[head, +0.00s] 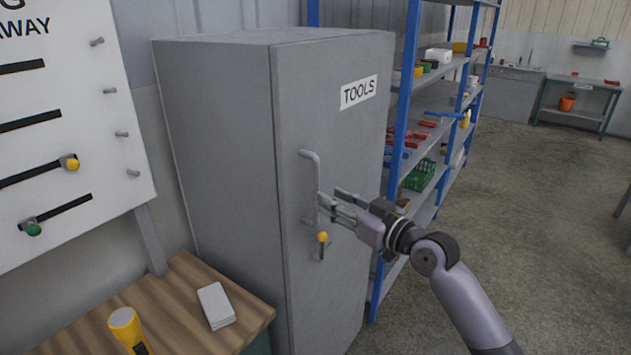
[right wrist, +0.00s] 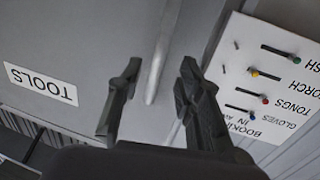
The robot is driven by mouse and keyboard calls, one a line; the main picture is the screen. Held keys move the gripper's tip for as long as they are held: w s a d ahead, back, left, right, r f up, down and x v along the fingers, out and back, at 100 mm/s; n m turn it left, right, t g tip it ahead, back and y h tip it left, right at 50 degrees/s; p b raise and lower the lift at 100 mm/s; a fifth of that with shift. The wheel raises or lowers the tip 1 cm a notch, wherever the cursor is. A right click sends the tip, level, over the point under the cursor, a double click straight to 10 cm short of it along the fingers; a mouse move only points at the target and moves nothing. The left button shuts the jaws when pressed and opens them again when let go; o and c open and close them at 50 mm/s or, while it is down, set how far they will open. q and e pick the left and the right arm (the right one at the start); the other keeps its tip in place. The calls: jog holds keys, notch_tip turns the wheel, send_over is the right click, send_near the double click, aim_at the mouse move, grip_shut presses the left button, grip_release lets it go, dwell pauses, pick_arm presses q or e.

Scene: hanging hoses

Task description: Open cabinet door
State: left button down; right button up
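The grey cabinet (head: 225,140) stands left of centre in the head view. Its door (head: 350,130), marked TOOLS, looks shut. My right gripper (head: 327,200) reaches in from the right to the lower part of the handle. In the right wrist view, upside down, the fingers (right wrist: 160,85) are apart, with the handle (right wrist: 153,85) running up between them; I cannot tell whether they touch it. My left gripper is not in view.
A wooden-topped bench (head: 180,300) with a yellow torch (head: 126,325) and a white box (head: 216,305) stands at the front left. A white peg board (head: 70,120) hangs left. Blue shelving (head: 410,90) stands close right of the cabinet. Floor (head: 540,200) at right is clear.

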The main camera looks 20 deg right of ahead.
jog(key=p, duration=0.1)
send_over(316, 221)
jog(key=shift+w, duration=0.4)
jog(key=shift+d, duration=0.1)
jog(key=shift+c, duration=0.2)
grip_shut()
dwell(0.4)
